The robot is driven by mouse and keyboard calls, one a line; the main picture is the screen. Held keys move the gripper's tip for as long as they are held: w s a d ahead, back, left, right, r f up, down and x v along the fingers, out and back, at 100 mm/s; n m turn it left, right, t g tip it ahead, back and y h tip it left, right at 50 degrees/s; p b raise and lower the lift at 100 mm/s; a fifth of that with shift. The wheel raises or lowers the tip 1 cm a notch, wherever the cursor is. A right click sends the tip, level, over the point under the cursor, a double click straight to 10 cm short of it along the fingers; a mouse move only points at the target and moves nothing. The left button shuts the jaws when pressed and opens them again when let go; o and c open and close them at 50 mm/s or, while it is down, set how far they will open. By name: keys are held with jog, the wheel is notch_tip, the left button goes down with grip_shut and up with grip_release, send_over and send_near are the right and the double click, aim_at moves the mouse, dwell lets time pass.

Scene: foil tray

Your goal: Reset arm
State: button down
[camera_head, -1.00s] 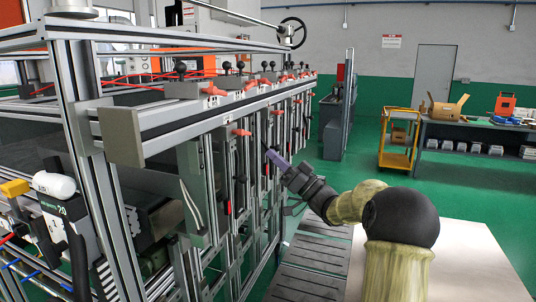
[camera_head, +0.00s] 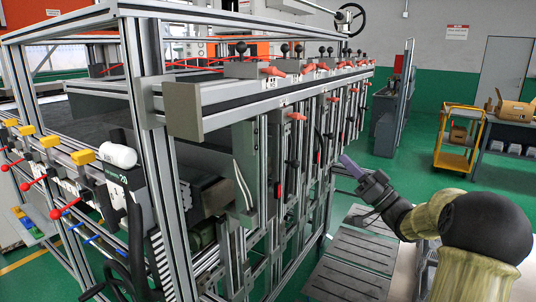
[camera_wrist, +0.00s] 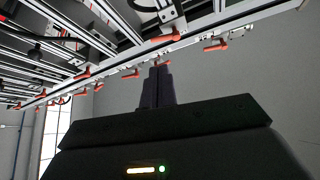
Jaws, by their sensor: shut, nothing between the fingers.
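My gripper (camera_head: 347,163) is at the end of my arm on the right side of the head view, beside the front of the aluminium-framed machine (camera_head: 185,180). Its purple-grey fingers point up and left toward the frame, and whether they touch it cannot be told. In the wrist view my gripper (camera_wrist: 158,75) shows as two dark fingers side by side, closed together with nothing between them. Behind their tips is a rail with several red-orange handles (camera_wrist: 215,46). No foil tray can be made out.
Red levers and black knobs line the machine's top rail (camera_head: 300,85). Grey slatted panels (camera_head: 352,250) lie below my arm. A yellow cart (camera_head: 455,160) and a workbench (camera_head: 510,165) stand at the back right. Green floor is open between them and the machine.

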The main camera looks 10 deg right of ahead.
jog(key=w+a+f+m+g+h+p, duration=0.2)
jog(key=w+a+f+m+h+p, duration=0.35)
jog(key=h, duration=0.65)
jog(key=s+a+f+g+h+p, duration=0.1)
jog(key=s+a+f+g, duration=0.3)
jog(key=s, duration=0.5)
jog(key=s+a+f+g+h+p, duration=0.1)
jog(key=s+a+f+g, duration=0.3)
jog(key=s, duration=0.6)
jog(key=s+a+f+n+g+h+p, duration=0.1)
jog(key=s+a+f+g, duration=0.3)
jog(key=s, duration=0.6)
notch_tip(320, 180, down, 3)
jog(key=g, duration=0.2)
jog(key=shift+s+a+g+p, duration=0.15)
jog(key=shift+a+g+p, duration=0.15)
jog(key=shift+a+p, duration=0.1)
